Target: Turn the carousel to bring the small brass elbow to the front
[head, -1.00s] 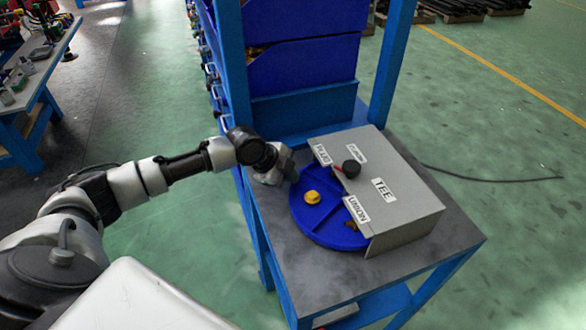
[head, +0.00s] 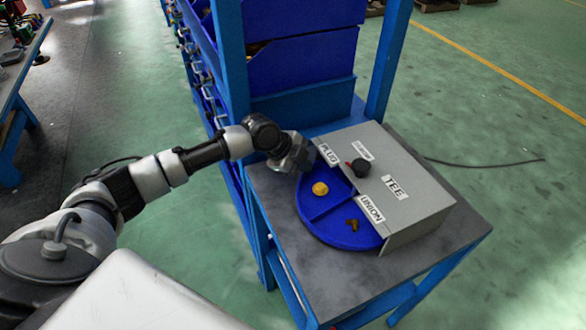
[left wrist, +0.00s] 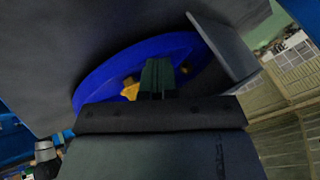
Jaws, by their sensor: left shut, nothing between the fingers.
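The blue carousel (head: 318,222) lies flat on the grey tabletop, its back and right part under a grey cover. A small brownish brass elbow (head: 352,225) lies in its open front compartment, near the cover's edge. A round yellow piece (head: 320,188) sits in the compartment behind a divider. My left gripper (head: 301,163) is shut and empty at the carousel's back left rim, by the PLUG label; I cannot tell if it touches. In the left wrist view its fingers (left wrist: 157,78) are over the carousel (left wrist: 105,76), with a yellow piece (left wrist: 130,90) beside them. My right gripper is out of view.
The grey cover (head: 418,205) carries PLUG, TEE and UNION labels, one unreadable label and a black knob (head: 361,168). A blue rack with bins (head: 305,70) rises behind the table. The tabletop's front left (head: 275,215) is clear.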

